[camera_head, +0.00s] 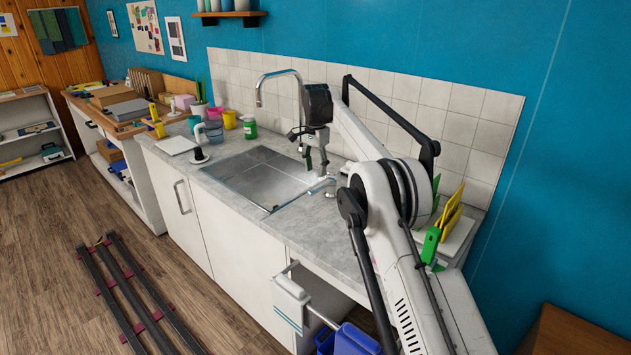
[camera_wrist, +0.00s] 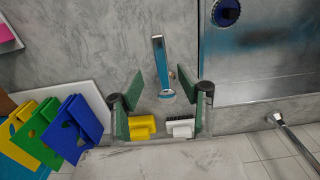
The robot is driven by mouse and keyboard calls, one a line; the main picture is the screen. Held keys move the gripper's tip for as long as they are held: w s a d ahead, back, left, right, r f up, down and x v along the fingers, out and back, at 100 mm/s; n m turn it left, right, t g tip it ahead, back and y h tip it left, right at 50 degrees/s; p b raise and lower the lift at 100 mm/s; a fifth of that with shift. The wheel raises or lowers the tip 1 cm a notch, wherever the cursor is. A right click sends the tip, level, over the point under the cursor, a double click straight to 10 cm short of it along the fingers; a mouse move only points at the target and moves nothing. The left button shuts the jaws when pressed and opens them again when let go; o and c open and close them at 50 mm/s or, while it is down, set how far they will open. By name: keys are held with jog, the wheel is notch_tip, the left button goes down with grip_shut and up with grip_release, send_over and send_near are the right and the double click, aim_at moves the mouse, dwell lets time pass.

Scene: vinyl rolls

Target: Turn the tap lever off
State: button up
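The tap lever (camera_wrist: 159,60) is a slim silver bar with a blue stripe, seen in the wrist view on the grey counter beside the sink. In the head view a small silver piece that looks like this lever (camera_head: 320,187) stands at the sink's right edge. My gripper (camera_wrist: 160,84) is open, with its green-padded fingers spread to either side of the lever's lower, rounded end. Neither finger appears to touch it. In the head view my gripper (camera_head: 314,165) points down above the counter. The curved tap spout (camera_head: 280,75) rises behind the sink.
A yellow brush (camera_wrist: 142,127) and a white brush (camera_wrist: 180,126) lie close to my fingers. Coloured boards (camera_wrist: 75,128) stand to the left in the wrist view. A tiled wall (camera_head: 400,85) closes the back. Cups (camera_head: 229,120) stand at the far end.

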jog(key=shift+r, duration=2.25)
jog(key=s+d+r+n+t, duration=0.1)
jog(key=s+d+r, duration=0.1)
jog(key=s+r, duration=0.35)
jog(key=s+d+r+n+t, duration=0.1)
jog(key=s+d+r, duration=0.15)
jog(key=r, duration=0.55)
jog(key=s+d+r+n+t, duration=0.1)
jog(key=s+d+r, duration=0.15)
jog(key=s, duration=0.55)
jog(key=s+d+r+n+t, duration=0.1)
jog(key=s+d+r+n, duration=0.15)
jog(key=s, duration=0.65)
jog(key=s+d+f+n+t, duration=0.1)
jog(key=s+f, duration=0.1)
jog(key=s, duration=0.7)
jog(key=s+d+f, duration=0.1)
jog(key=s+f, duration=0.1)
jog(key=s, duration=0.6)
jog(key=s+d+f+n+t, duration=0.2)
jog(key=s+f, duration=0.9)
jog(key=s, duration=0.4)
jog(key=shift+s+f+b, duration=0.35)
jog(key=shift+f+b, duration=0.05)
jog(key=shift+b, duration=0.05)
jog(key=shift+n, duration=0.25)
